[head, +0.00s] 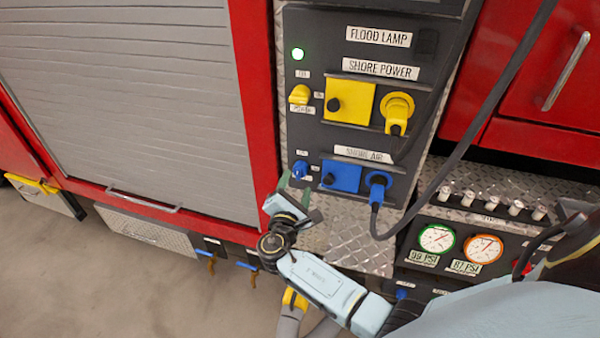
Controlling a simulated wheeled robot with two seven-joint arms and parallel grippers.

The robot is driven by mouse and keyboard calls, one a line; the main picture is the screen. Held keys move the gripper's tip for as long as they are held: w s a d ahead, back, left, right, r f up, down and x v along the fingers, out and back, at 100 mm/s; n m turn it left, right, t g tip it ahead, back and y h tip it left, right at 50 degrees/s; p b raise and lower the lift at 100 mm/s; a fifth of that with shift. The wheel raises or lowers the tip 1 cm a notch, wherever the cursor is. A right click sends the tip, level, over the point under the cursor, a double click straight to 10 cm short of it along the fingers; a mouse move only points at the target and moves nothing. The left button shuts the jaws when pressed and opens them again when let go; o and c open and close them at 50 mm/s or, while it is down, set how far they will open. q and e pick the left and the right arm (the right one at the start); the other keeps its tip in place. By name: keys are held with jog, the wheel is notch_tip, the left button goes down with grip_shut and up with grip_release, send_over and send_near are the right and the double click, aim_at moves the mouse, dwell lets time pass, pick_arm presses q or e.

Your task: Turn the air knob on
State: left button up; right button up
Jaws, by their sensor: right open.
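The blue air knob (300,170) is on the left side of the dark panel, in the SHORE AIR row, with small labels around it. The labels are too small to read. My right gripper (299,196) is just below the knob, with its fingers pointing up toward the panel. It is open, with nothing seen between its fingers. I cannot tell whether a finger touches the knob. My left gripper is not in view.
A blue cover (341,176) and a blue plug (379,180) with a black cable are right of the knob. Gauges (437,238) are lower right. A grey shutter (140,90) is left.

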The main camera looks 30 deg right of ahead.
aim_at(300, 175)
jog(key=x, duration=0.5)
jog(key=shift+w+d, duration=0.15)
